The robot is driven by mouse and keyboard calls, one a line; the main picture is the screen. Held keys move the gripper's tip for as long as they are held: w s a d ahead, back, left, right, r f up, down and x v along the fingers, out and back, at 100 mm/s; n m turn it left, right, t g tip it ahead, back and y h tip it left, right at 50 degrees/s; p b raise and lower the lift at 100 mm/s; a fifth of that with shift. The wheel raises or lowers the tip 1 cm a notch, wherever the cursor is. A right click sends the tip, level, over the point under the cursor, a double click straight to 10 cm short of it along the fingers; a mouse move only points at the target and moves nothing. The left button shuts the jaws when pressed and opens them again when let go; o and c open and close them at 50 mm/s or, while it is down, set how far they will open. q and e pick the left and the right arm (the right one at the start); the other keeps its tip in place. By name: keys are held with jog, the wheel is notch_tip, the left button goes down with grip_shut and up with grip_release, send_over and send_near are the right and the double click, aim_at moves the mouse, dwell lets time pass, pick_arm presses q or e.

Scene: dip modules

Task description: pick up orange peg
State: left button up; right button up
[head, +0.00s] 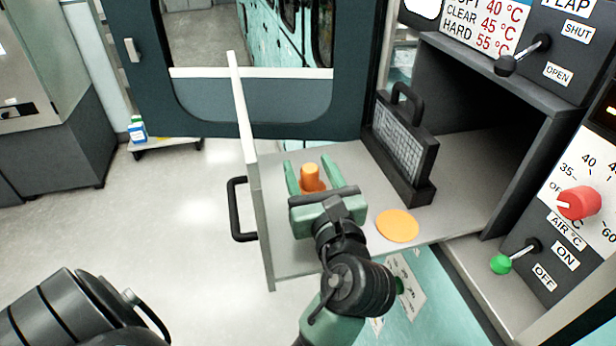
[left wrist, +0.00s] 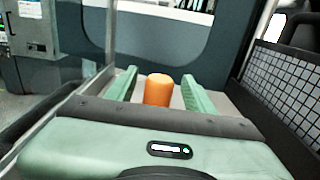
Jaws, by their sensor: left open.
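The orange peg (head: 311,174) stands upright on the grey drawer floor (head: 350,160) in the head view. It also shows in the left wrist view (left wrist: 158,90), upright between the two green fingers. My left gripper (head: 306,172) is open, with one finger on each side of the peg. Gaps show between the peg and both fingers in the left wrist view. The peg's lower part is hidden by the gripper body in the left wrist view. My right gripper is not in view.
A flat orange disc (head: 397,226) lies right of my gripper. A black-framed mesh rack with a handle (head: 402,150) stands behind it to the right. A light upright panel with a black handle (head: 249,150) borders the left side. Control panels with levers and a red knob (head: 579,203) are at right.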

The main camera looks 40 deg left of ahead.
pick_arm(q)
jog(key=shift+s+d+r, duration=0.15)
jog(key=shift+s, duration=0.05)
jog(key=shift+s+d+r, duration=0.15)
jog(key=shift+s+d, duration=0.05)
jog(key=shift+s, duration=0.05)
jog(key=shift+c, duration=1.2)
jog(key=c, duration=0.5)
jog(key=shift+w, duration=0.1)
grip_shut()
jog(key=shift+a, duration=0.1)
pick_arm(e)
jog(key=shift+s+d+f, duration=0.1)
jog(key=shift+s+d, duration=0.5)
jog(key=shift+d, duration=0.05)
